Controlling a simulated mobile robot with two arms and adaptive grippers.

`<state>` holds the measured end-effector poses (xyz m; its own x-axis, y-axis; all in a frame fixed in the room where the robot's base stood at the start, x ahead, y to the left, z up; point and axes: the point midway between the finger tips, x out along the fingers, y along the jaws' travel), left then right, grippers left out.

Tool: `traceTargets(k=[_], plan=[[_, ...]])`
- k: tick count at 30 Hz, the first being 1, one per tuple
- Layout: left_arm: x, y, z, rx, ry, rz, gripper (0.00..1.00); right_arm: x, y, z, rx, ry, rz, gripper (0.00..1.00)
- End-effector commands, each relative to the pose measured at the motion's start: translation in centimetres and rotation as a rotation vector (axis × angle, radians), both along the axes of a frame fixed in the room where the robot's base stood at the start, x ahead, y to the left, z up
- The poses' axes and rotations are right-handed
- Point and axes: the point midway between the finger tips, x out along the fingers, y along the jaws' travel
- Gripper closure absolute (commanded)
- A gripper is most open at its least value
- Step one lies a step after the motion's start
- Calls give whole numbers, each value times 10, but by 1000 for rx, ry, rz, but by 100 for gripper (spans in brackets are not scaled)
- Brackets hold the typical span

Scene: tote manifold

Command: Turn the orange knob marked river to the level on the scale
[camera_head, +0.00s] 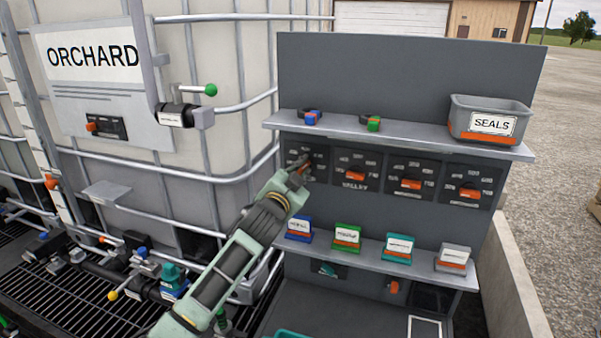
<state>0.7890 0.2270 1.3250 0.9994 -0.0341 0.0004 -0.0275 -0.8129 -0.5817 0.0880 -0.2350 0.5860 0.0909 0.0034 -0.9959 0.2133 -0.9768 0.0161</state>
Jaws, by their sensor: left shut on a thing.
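A row of dark dial panels with orange knobs runs across the grey board between two shelves. My left gripper (300,169) reaches up from below and is shut on the knob of the leftmost dial panel (318,157). The gripper covers most of that knob and the name under it, so I cannot read river there. The scale's level marks are too small to read. The second knob (355,175) has a name like VALLEY under it. The third knob (410,184) and fourth knob (469,193) also show, their names unreadable. My right gripper is not in view.
The upper shelf (420,141) holds a SEALS bin (490,119) and two small clips. The lower shelf (375,262) holds several coloured labelled blocks close to my left arm. A caged ORCHARD tank (225,75) with pipes and valves stands at left.

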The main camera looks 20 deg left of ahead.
Motion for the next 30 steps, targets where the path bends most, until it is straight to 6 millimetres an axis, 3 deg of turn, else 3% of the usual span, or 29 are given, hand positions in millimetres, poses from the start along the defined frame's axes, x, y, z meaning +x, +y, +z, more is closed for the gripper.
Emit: traceTargets(k=[9,26,27,30], plan=[[0,0,-3,136,2,1,100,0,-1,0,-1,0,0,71],[0,0,-4,165,2,0,100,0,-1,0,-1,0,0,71],[0,0,-4,165,2,0,88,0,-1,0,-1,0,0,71],[0,0,-3,165,1,0,79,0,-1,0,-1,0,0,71]])
